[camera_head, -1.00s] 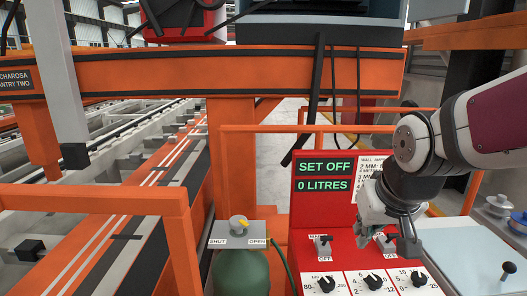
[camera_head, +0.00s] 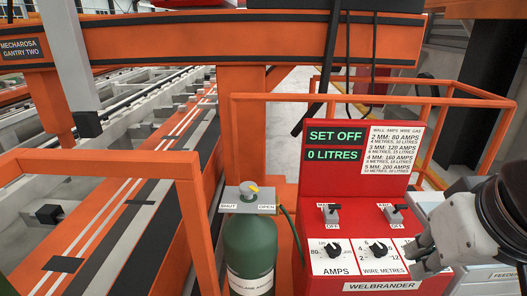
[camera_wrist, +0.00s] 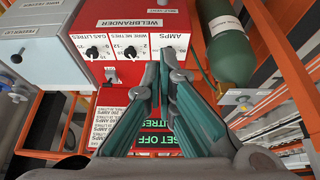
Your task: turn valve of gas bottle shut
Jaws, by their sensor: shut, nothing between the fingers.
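The green gas bottle (camera_head: 250,262) stands upright left of the red welding set. On its top is a grey valve knob (camera_head: 247,192) with a yellow mark, on a plate labelled SHUT at left and OPEN at right. The yellow mark seems nearer the OPEN side, but its exact angle is too small to tell. In the wrist view the bottle (camera_wrist: 222,40) lies upper right, with the valve plate (camera_wrist: 238,97) below it. My gripper (camera_head: 422,262) is shut and empty at lower right, in front of the welding set and well apart from the valve. Its green fingers (camera_wrist: 165,62) meet in the wrist view.
The red welding set (camera_head: 355,215) has dials, two toggle switches and a display reading SET OFF, 0 LITRES. An orange rail (camera_head: 120,160) stands left of the bottle. A hose (camera_head: 291,225) runs between bottle and set. The space above the valve is clear.

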